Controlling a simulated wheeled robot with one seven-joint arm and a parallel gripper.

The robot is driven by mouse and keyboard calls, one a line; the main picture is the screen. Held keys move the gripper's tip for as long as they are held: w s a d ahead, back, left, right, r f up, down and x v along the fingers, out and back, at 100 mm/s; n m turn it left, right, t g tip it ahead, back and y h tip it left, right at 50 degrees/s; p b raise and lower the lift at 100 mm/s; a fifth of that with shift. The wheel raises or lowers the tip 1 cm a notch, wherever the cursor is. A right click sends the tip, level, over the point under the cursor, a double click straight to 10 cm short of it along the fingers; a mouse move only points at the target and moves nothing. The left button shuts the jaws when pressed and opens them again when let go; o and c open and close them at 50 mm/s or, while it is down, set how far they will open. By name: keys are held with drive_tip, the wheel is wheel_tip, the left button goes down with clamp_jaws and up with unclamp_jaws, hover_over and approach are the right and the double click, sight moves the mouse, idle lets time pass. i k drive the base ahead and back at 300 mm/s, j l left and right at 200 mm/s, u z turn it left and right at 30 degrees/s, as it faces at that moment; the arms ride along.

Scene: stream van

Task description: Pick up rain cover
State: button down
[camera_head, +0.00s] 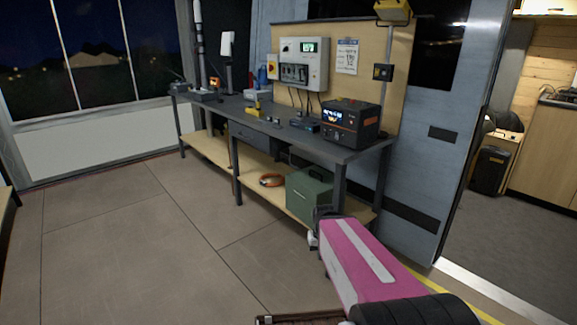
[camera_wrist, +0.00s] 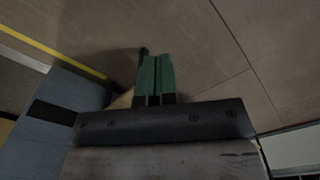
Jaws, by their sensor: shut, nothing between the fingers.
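I cannot make out a rain cover in either view. In the head view my pink arm reaches from the bottom right toward the bench's near end and hides most of the gripper. The green case (camera_head: 308,194) sits on the bench's lower shelf, just beyond the arm's end.
The workbench (camera_head: 225,108) carries a black-and-orange power unit (camera_head: 350,121) and several small devices. An orange cable coil (camera_head: 271,180) lies on its lower shelf (camera_head: 208,149). The floor (camera_head: 130,240) left of the bench is clear. A doorway with a dark bin (camera_head: 490,171) beyond opens at right.

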sight(307, 188)
drive_tip(key=i+l, duration=0.15)
drive_tip(key=i, duration=0.25)
drive_tip(key=i+l, duration=0.1)
drive_tip(key=i, duration=0.35)
drive_tip(key=l, duration=0.25)
